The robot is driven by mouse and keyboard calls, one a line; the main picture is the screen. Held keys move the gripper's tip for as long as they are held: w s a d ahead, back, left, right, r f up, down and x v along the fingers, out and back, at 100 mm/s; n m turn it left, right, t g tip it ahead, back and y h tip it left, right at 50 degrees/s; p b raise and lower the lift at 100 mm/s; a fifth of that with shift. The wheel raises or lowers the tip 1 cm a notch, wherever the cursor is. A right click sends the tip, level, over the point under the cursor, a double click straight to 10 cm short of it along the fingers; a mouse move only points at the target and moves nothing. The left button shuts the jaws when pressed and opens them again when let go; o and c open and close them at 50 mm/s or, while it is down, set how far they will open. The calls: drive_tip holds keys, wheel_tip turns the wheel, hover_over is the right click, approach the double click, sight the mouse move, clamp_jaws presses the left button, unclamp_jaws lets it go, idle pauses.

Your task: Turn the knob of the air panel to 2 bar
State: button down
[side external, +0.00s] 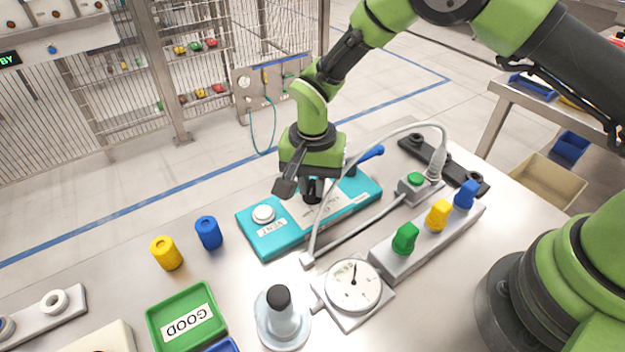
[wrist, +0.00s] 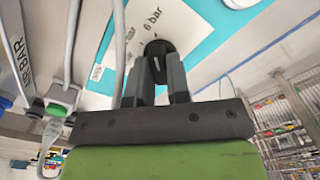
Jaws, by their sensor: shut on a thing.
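The air panel (side external: 279,236) is a teal box lying on the table, with a white button marked VENT (side external: 263,214) at its left and a blue lever (side external: 369,153) at its far right. My gripper (side external: 313,192) points down over the panel's middle. In the wrist view my gripper (wrist: 155,88) is shut on the black knob (wrist: 157,48), one finger on each side. A white dial plate (wrist: 186,22) with bar markings lies around the knob; "6 bar" is readable.
A grey hose (side external: 330,178) arches close to my gripper's right side. Green, yellow and blue plugs (side external: 438,214) stand on a grey block at the right. Yellow and blue cylinders (side external: 208,232), a green GOOD tray (side external: 187,319) and a black-topped vacuum cup (side external: 281,313) occupy the left and front.

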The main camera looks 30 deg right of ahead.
sight(312, 186)
drive_tip(key=shift+n, duration=0.3)
drive_tip(key=n, duration=0.8)
drive_tip(key=shift+n, duration=0.4)
drive_tip(key=n, duration=0.4)
drive_tip(key=shift+n, duration=2.2)
drive_tip(key=c, duration=1.1)
unclamp_jaws()
drive_tip(key=shift+r, duration=0.1)
wheel_tip(312, 186, up, 10)
drive_tip(key=shift+f, duration=0.1)
